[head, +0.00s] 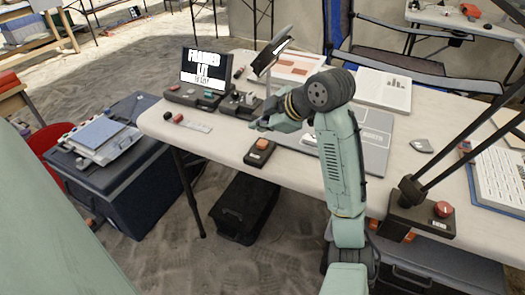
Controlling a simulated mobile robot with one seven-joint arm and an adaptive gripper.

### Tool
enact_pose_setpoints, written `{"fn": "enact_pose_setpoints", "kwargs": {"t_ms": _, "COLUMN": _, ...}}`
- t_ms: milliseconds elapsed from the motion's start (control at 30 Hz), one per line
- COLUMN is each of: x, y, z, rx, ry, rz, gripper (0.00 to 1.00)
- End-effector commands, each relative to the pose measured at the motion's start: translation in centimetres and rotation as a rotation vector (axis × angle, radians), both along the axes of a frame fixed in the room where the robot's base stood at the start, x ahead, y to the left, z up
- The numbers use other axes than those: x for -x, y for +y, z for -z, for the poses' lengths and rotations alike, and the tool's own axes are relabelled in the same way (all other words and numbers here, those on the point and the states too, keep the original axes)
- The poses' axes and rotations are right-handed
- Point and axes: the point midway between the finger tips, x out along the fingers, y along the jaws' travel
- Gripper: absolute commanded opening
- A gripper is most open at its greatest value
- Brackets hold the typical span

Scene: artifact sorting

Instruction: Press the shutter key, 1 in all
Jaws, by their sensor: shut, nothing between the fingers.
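A small dark box with an orange key (262,144) stands at the near edge of the table. A console with several keys (196,96), one teal, stands below a screen (204,68) at the table's far left. The screen shows white lettering that starts "FRAMED LIT". I cannot tell from the labels which key is the shutter key. My gripper (257,123) is shut and empty, above the table. In the picture it shows just above the orange key and right of the console. The fingertips are small, and I cannot tell whether they touch anything.
A phone-like device on a stand (271,57) rises behind my gripper. A grey laptop-like case (365,140) lies under my arm. A small strip with a red knob (188,122) lies at the left. A lamp base with a red button (421,213) stands at the right.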

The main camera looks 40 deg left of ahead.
Motion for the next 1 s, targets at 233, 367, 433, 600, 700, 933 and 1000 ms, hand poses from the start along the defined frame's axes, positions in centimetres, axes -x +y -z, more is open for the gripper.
{"fn": "enact_pose_setpoints", "kwargs": {"t_ms": 233, "x": 0.0, "y": 0.0, "z": 2.3, "rx": 0.0, "ry": 0.0, "rz": 0.0, "gripper": 0.0}}
{"fn": "enact_pose_setpoints", "kwargs": {"t_ms": 367, "x": 0.0, "y": 0.0, "z": 2.3, "rx": 0.0, "ry": 0.0, "rz": 0.0, "gripper": 0.0}}
{"fn": "enact_pose_setpoints", "kwargs": {"t_ms": 433, "x": 0.0, "y": 0.0, "z": 2.3, "rx": 0.0, "ry": 0.0, "rz": 0.0, "gripper": 0.0}}
{"fn": "enact_pose_setpoints", "kwargs": {"t_ms": 600, "x": 0.0, "y": 0.0, "z": 2.3, "rx": 0.0, "ry": 0.0, "rz": 0.0, "gripper": 0.0}}
{"fn": "enact_pose_setpoints", "kwargs": {"t_ms": 700, "x": 0.0, "y": 0.0, "z": 2.3, "rx": 0.0, "ry": 0.0, "rz": 0.0, "gripper": 0.0}}
{"fn": "enact_pose_setpoints", "kwargs": {"t_ms": 933, "x": 0.0, "y": 0.0, "z": 2.3, "rx": 0.001, "ry": 0.001, "rz": -0.001, "gripper": 0.0}}
{"fn": "enact_pose_setpoints", "kwargs": {"t_ms": 1000, "x": 0.0, "y": 0.0, "z": 2.3, "rx": 0.001, "ry": 0.001, "rz": -0.001, "gripper": 0.0}}
